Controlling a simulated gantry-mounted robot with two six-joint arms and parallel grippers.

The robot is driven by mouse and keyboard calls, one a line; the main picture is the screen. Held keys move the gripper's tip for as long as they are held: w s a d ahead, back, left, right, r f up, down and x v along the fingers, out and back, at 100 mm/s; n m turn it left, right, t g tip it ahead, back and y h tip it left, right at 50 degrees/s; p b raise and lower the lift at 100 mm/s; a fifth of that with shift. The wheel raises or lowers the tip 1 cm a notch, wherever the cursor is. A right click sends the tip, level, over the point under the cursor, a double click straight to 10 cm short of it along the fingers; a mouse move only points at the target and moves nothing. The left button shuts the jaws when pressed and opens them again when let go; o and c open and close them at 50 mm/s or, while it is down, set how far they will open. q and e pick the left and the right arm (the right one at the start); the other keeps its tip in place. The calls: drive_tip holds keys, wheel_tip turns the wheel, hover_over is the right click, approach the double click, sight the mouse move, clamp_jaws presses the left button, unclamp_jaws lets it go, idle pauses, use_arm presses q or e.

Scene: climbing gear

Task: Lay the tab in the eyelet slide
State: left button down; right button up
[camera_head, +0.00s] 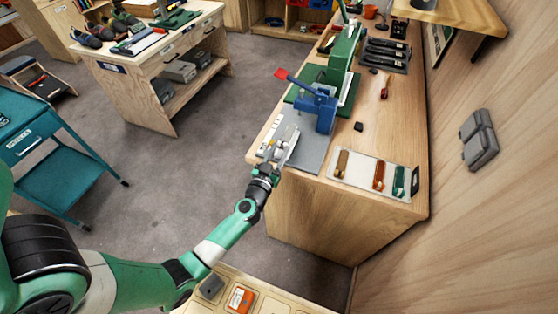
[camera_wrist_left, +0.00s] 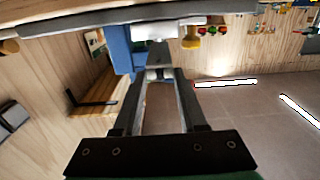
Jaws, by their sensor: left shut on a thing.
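My left gripper (camera_head: 268,170) is at the front left edge of the bench, beside a pale metal slide (camera_head: 288,145) on a grey mat. In the left wrist view my fingers (camera_wrist_left: 158,82) close on a small grey piece (camera_wrist_left: 158,73) at their tips. It looks like part of the slide, but I cannot be sure. A blue press (camera_head: 317,108) with a red-ended lever stands behind the slide. Brown (camera_head: 342,161), red (camera_head: 379,176) and green (camera_head: 399,181) strips lie on a white tray; I cannot tell which is the tab. My right gripper is not in view.
A green press (camera_head: 343,50) stands farther back on the bench. A small black block (camera_head: 358,126) lies right of the blue press. Open floor lies left of the bench.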

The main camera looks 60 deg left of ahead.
sight(279, 157)
use_arm(q)
wheel_tip(279, 157, down, 4)
drive_tip(key=b, duration=0.2)
drive_tip(key=shift+w+a+r+b, duration=0.1)
drive_tip(key=shift+w+r+b, duration=0.05)
drive_tip(key=shift+b, duration=0.2)
drive_tip(key=shift+r, duration=0.15)
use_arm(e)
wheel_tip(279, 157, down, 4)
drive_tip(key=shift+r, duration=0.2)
use_arm(q)
drive_tip(key=shift+c, duration=2.3)
unclamp_jaws()
drive_tip(key=shift+r+p, duration=0.15)
drive_tip(key=shift+p, duration=0.15)
drive_tip(key=p+v, duration=0.2)
drive_tip(key=v, duration=1)
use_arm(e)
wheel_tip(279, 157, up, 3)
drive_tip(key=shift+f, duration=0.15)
